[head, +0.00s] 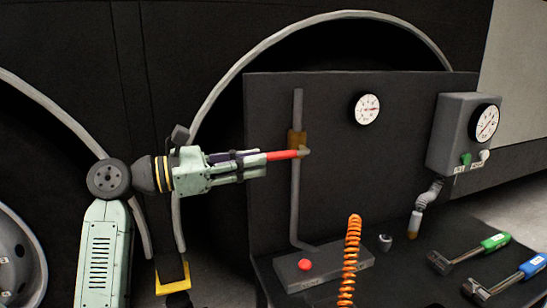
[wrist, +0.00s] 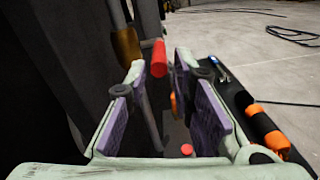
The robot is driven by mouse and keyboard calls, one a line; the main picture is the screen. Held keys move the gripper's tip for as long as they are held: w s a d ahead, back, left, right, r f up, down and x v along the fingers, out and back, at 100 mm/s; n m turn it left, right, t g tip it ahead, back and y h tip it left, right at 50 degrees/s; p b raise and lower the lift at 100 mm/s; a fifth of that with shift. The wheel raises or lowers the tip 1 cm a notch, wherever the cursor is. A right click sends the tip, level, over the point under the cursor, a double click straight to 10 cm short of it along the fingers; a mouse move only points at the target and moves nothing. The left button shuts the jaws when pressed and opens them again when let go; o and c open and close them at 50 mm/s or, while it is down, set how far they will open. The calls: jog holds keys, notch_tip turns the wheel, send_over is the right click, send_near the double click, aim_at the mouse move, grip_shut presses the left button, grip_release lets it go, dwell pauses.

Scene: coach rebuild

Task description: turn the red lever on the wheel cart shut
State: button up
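The red lever (head: 284,154) sticks out level to the left from a brass valve (head: 297,139) on a vertical grey pipe (head: 296,200), so it lies across the pipe. My gripper (head: 263,164) comes from the left, level with the lever, its fingertips at the lever's free end. In the wrist view the red lever (wrist: 160,56) shows in the gap between the two fingertips, with space on both sides. The fingers are apart and hold nothing. Whether the lever's end is inside the fingers or just beyond them is hard to tell. The brass valve (wrist: 126,46) is behind, to the left.
A dark back panel (head: 350,180) stands close behind the lever. Below are a grey block with a red button (head: 305,265) and an orange coil (head: 351,260). A gauge box (head: 456,135) and two tools with green (head: 495,242) and blue (head: 531,266) handles are at right.

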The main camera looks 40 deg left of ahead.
jog(key=v, duration=0.4)
jog(key=shift+s+a, duration=0.15)
jog(key=shift+s, duration=0.2)
